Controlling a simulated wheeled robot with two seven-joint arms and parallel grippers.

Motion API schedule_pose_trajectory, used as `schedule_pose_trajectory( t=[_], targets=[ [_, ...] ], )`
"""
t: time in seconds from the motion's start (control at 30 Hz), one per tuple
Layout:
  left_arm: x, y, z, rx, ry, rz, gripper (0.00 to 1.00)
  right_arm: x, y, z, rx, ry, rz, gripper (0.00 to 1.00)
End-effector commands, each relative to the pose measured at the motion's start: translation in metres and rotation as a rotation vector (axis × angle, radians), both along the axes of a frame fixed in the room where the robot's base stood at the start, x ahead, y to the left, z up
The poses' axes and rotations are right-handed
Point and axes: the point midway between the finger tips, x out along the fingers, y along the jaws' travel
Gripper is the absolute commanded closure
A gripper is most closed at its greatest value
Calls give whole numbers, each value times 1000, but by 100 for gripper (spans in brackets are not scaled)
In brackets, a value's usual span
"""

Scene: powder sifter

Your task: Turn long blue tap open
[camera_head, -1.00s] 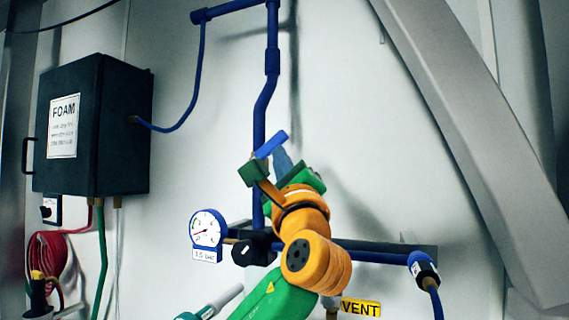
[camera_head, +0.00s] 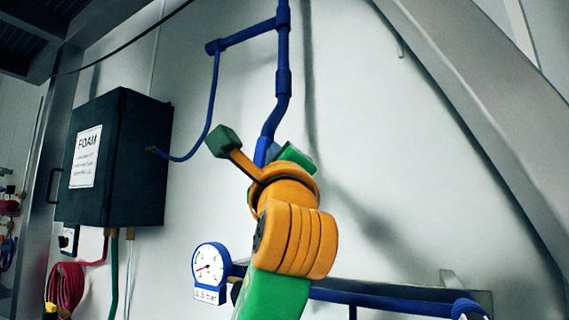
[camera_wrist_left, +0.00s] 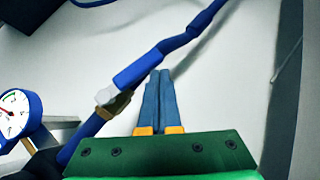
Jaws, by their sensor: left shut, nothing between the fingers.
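The long blue tap handle (camera_wrist_left: 140,70) shows in the wrist view, with a whitish end and a brass-coloured valve body (camera_wrist_left: 118,104) below it. It lies roughly along the blue pipe (camera_wrist_left: 200,22). My left gripper (camera_wrist_left: 160,73) is shut and empty, its two blue-grey fingers side by side just right of the handle; whether they touch it I cannot tell. In the head view my left gripper (camera_head: 274,151) is in front of the pipe, mostly behind my orange wrist. A blue piece there (camera_head: 262,150) looks like the handle, partly hidden. My right gripper is not in view.
A dark FOAM box (camera_head: 122,160) hangs on the wall at left. A round gauge (camera_head: 210,270) sits low by a horizontal blue pipe (camera_head: 385,302). A thick grey slanted beam (camera_head: 475,120) stands at right. The white wall between pipe and beam is bare.

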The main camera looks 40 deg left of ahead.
Motion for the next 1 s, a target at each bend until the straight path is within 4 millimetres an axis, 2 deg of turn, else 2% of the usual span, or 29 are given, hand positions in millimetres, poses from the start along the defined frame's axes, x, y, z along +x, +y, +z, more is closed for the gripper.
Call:
schedule_pose_trajectory(
  t=[0.4, 1.0],
  targets=[
    [-3, 10, 8, -1, -2, 2, 100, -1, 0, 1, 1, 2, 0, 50],
    [-3, 12, 9, -1, -2, 1, 100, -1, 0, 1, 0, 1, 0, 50]
  ],
)
